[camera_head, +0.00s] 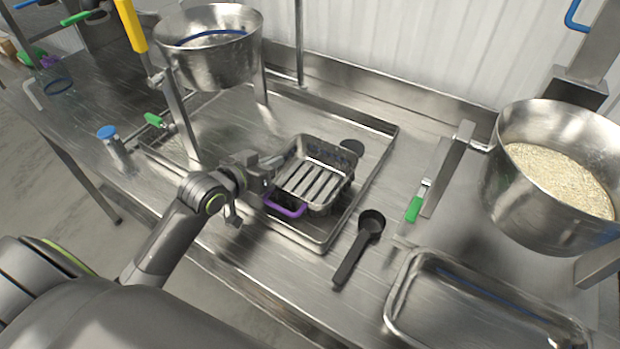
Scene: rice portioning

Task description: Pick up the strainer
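A slotted rectangular metal basket, which looks like the strainer (322,158), sits over the large shallow metal tray (215,130) near the middle of the counter. A purple handle (285,208) shows at its near left side. My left gripper (262,172) is at the basket's left edge, with its fingers pointing toward it. The fingers are small and partly merge with the basket's rim, so I cannot tell whether they touch or grip it. My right gripper is not in view.
A black scoop (360,245) lies right of the tray, near a green-handled tool (415,208). A metal bowl (500,165) of rice stands at the right. An empty shallow pan (400,290) is at the front right. A metal bowl (212,65) stands raised at the back left.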

